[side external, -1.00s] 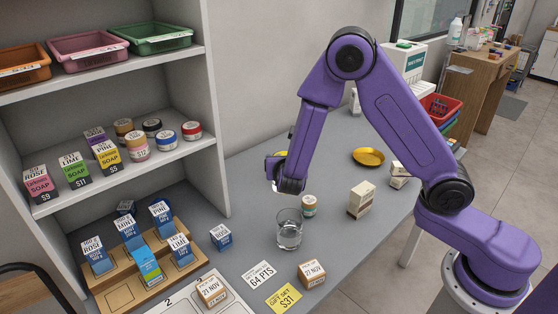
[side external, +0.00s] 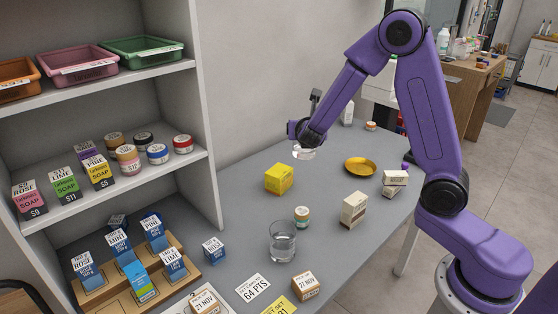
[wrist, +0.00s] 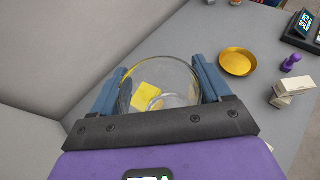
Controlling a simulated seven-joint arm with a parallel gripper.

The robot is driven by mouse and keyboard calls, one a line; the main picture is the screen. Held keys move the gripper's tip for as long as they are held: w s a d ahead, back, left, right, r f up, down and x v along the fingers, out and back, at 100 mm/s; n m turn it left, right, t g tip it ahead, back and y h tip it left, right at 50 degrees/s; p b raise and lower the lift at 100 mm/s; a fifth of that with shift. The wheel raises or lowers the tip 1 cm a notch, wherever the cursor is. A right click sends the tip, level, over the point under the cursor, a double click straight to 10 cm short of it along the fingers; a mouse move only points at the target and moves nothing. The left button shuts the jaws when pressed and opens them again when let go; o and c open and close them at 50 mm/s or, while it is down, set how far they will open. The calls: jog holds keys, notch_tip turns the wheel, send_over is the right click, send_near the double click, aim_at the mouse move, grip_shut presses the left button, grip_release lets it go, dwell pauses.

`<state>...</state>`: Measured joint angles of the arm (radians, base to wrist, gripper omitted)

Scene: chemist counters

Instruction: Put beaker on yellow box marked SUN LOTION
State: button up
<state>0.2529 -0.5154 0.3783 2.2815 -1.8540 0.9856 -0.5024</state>
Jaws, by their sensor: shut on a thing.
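My gripper (side external: 304,142) is shut on a clear glass beaker (side external: 304,153) and holds it in the air above the back of the counter. In the wrist view the beaker's round rim (wrist: 160,60) shows between the two fingers. The yellow box (side external: 279,179) stands on the grey counter, below and to the left of the gripper in the side view. Through the glass a yellow patch (wrist: 147,97), apparently this box, shows in the wrist view. Its marking is too small to read.
White cartons (side external: 354,209) and a gold dish (side external: 360,166) stand to the right. Shelves (side external: 208,120) rise at left. Counter around the yellow box is clear.

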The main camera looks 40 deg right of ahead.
jog(key=shift+w+d+f, duration=0.35)
jog(key=shift+w+f, duration=1.75)
jog(key=shift+w+d+f, duration=0.35)
jog(key=shift+w+f, duration=1.7)
jog(key=shift+w, duration=0.1)
jog(key=shift+w+d+f, duration=0.35)
jog(key=shift+w+f, duration=1.75)
jog(key=shift+f, duration=0.15)
